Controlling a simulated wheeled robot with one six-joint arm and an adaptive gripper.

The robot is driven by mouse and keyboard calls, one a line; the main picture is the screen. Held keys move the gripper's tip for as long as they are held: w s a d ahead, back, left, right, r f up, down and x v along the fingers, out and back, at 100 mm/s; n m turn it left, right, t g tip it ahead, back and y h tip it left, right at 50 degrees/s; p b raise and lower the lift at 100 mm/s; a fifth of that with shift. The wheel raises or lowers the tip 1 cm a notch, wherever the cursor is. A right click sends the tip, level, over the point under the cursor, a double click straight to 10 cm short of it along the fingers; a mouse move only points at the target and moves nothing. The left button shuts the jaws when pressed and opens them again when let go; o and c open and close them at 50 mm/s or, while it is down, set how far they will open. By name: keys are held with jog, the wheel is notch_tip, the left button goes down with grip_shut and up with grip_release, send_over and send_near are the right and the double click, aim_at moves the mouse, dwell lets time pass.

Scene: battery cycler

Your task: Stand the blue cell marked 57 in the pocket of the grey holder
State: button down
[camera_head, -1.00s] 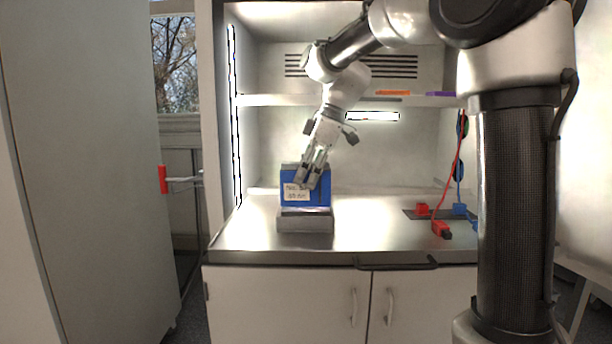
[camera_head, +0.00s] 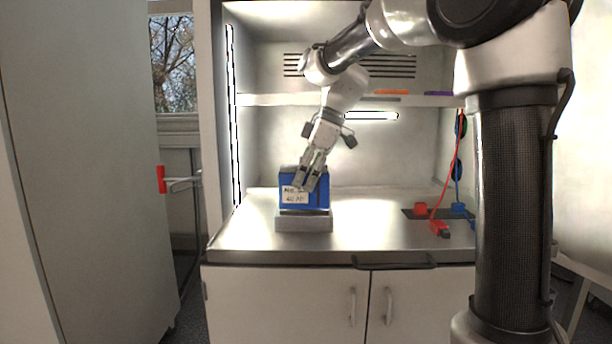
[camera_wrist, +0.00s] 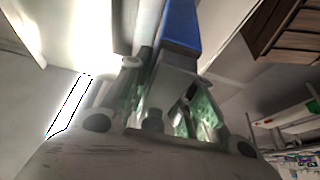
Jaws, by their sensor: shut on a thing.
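The blue cell (camera_head: 319,198) stands about upright at the grey holder (camera_head: 304,223) on the steel worktop. A white label on its front begins "No. 5"; a finger covers the rest of the number. My gripper (camera_head: 304,184) comes down from the upper right and is shut on the cell's upper part. The cell's lower edge meets the holder's top in the head view; I cannot tell how deep it is in the pocket, which is hidden. In the wrist view, a blue strip of the cell (camera_wrist: 180,25) shows beyond the fingers.
Red and blue connectors with leads (camera_head: 440,228) lie on the worktop at the right. A shelf (camera_head: 300,100) crosses the back above, with orange and purple items on it. The worktop between holder and connectors is clear. A red-handled lever (camera_head: 162,179) is at the left.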

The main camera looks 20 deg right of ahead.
aim_at(306, 194)
jog(key=shift+f, duration=0.2)
dwell(0.5)
jog(key=shift+f, duration=0.3)
jog(key=shift+f, duration=0.3)
jog(key=shift+f, duration=0.4)
jog(key=shift+f, duration=0.2)
dwell(0.6)
jog(key=shift+f, duration=0.45)
jog(key=shift+f, duration=0.25)
dwell(0.5)
jog(key=c, duration=1.1)
grip_release()
